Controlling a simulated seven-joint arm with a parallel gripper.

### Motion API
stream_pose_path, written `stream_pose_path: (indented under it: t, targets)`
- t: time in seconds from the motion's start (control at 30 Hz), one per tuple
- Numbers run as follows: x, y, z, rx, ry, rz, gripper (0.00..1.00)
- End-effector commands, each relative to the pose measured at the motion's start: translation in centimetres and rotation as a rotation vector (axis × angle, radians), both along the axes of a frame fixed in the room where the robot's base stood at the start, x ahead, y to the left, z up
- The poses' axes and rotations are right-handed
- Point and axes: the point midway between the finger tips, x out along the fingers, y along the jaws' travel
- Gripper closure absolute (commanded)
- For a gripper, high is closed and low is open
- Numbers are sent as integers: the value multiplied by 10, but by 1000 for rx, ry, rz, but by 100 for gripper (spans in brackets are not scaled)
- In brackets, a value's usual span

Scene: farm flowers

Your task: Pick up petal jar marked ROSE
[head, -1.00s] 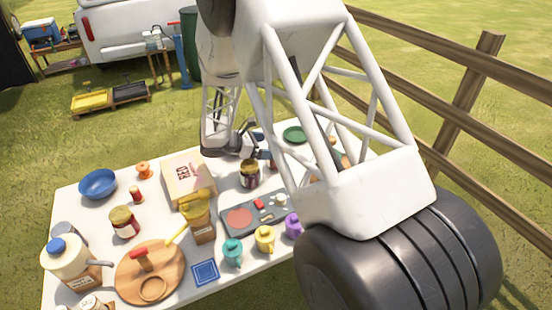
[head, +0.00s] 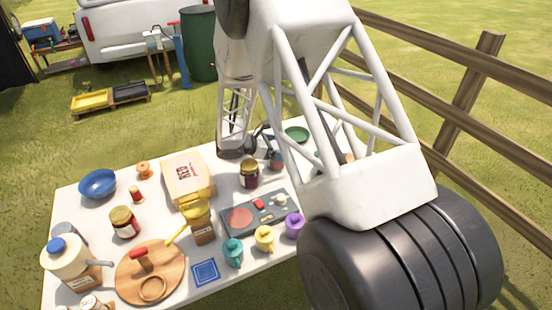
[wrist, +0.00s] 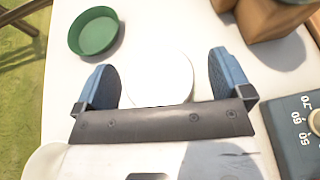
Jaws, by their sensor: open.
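My gripper (wrist: 162,62) is open, its two blue fingers wide apart above the white table. A round white thing (wrist: 165,80) shows between the fingers in the wrist view; I cannot tell if it is a jar lid or a dish, or whether the fingers reach down beside it. In the head view the gripper is mostly hidden behind my arm. A dark red jar with a yellow lid (head: 249,174) stands near the table's middle, and a similar jar (head: 124,222) stands at the left. No ROSE marking is readable on any jar.
A green dish (wrist: 95,32) lies beyond the left finger. Brown wooden blocks (wrist: 268,18) stand beyond the right finger. A grey panel with numbers (wrist: 298,130) is at right. The head view shows a box (head: 187,178), colored small jugs and a round wooden board (head: 172,270).

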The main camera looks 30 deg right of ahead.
Motion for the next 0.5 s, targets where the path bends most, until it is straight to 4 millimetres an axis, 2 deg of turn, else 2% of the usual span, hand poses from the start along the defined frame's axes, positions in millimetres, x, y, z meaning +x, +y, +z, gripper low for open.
stream_pose_path:
  t: [0.2,0.5]
  targets:
    - [0,0,0,0,0,0,3]
    - [0,0,0,0,0,0,49]
